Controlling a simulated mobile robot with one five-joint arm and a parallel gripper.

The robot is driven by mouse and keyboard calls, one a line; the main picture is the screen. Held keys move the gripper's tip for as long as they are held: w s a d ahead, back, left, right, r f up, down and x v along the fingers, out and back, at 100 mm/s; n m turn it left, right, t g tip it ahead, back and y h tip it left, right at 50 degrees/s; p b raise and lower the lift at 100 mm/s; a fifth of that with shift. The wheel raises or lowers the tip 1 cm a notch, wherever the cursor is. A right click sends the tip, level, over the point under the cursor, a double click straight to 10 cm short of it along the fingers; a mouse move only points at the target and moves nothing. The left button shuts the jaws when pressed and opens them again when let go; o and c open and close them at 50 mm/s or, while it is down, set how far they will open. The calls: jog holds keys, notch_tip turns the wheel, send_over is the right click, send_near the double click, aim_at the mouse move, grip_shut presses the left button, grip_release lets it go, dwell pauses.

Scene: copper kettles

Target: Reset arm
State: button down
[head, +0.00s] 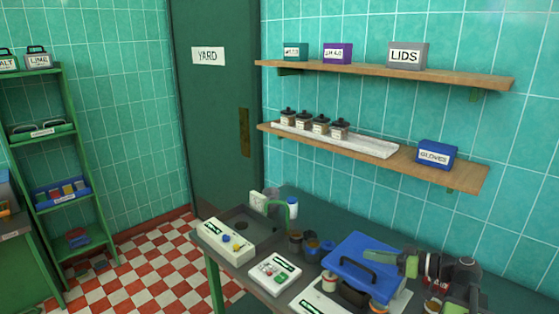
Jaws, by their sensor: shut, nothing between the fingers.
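My gripper (376,257) shows at the lower right of the head view as a green, blunt shape pointing left. It is shut and holds nothing. It appears over the right back part of a blue box or lid (346,253) with a black handle; I cannot tell whether they touch. My dark arm links, with some red parts, reach in from the right and hide part of the bench behind them.
The dark bench (330,218) carries a white panel with knobs (225,242), a smaller white device (273,274) and several jars. Above are two wooden shelves (450,77) with labelled boxes and dark-lidded jars. A green rack (73,209) stands left; the checkered floor (140,262) is open.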

jog(key=s+a+f+n+g+h, duration=0.15)
jog(key=a+f+g, duration=0.35)
jog(key=a, duration=0.7)
jog(key=s+a+f+n+g+h, duration=0.1)
jog(key=a+f+g+h, duration=0.15)
jog(key=a+f, duration=0.7)
jog(key=s+a+f+m+g+h, duration=0.2)
jog(key=a+f+h, duration=0.1)
jog(key=a+h, duration=0.1)
jog(key=d+m+h, duration=0.1)
jog(key=d+m, duration=0.1)
jog(key=d, duration=0.1)
jog(key=d+f+m+h, duration=0.1)
jog(key=d+m, duration=0.1)
jog(key=d, duration=0.1)
jog(key=s+d+m+h, duration=0.1)
jog(key=d+m+h, duration=0.1)
jog(key=d, duration=0.1)
jog(key=shift+d+f, duration=0.15)
jog(key=shift+d, duration=0.05)
jog(key=shift+w+m, duration=0.1)
jog(key=shift+m, duration=0.55)
